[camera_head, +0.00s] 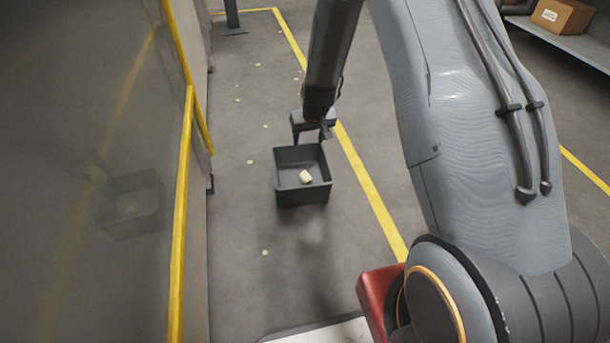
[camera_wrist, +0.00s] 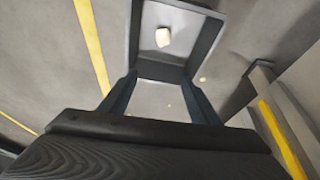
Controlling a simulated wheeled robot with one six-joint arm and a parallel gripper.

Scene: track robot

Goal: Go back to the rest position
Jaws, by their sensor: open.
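My gripper (camera_head: 310,132) hangs at the end of my arm at the back edge of the dark open bin, with its fingers pointing down. In the wrist view my gripper (camera_wrist: 157,105) shows two dark fingers spread apart with nothing between them. The dark bin (camera_head: 302,196) stands on the floor. A small pale yellow block (camera_head: 305,177) lies inside it, and it also shows in the wrist view (camera_wrist: 162,37). Whether my fingers touch the bin's rim I cannot tell.
A glossy panel with a yellow frame (camera_head: 182,220) stands close on the left. Several small pale pieces (camera_head: 265,252) are scattered on the grey floor. A yellow floor line (camera_head: 370,190) runs right of the bin. A cardboard box (camera_head: 563,15) sits on a shelf (camera_head: 570,43) at the far right.

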